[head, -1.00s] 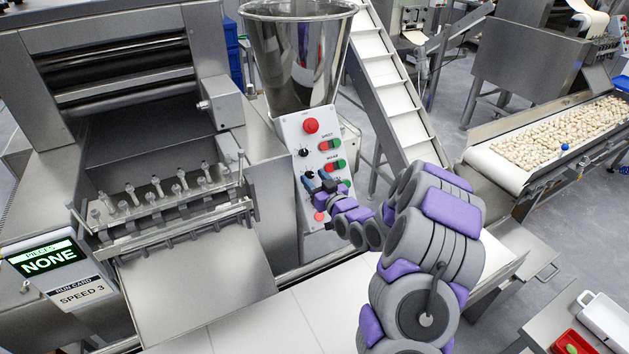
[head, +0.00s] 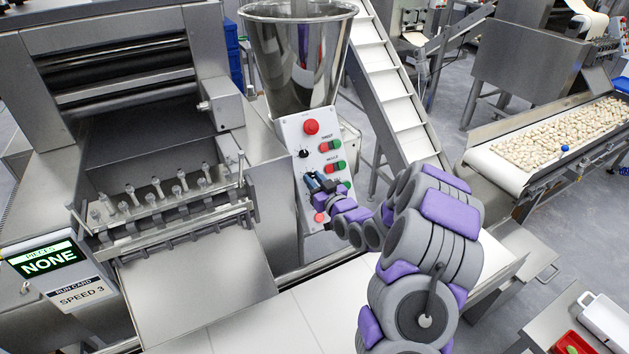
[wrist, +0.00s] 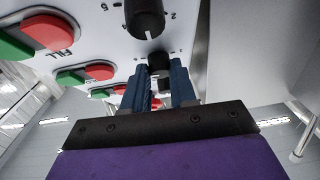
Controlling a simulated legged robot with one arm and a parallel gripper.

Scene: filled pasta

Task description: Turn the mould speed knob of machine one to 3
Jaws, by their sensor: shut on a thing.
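The white control panel (head: 311,219) stands below the steel hopper, with a column of black knobs and pairs of red and green buttons. My gripper (head: 314,183) is at the panel, its blue fingers at the second knob down. In the wrist view my gripper (wrist: 160,82) has its fingers on either side of this small black knob (wrist: 159,62), beside the middle button pair. I take it as the mould speed knob. Its pointer and scale reading are not legible. A larger-looking black knob (wrist: 145,18) with a white mark, beside the FILL buttons, is nearer the wrist camera.
A card (head: 80,296) reads "RUN CARD SPEED 3", under a display (head: 47,261) showing "PIECES NONE". A red round button (head: 311,127) tops the panel, and the upper knob (head: 303,153) is close above my fingers. The hopper (head: 297,60) and white conveyor (head: 390,95) stand behind.

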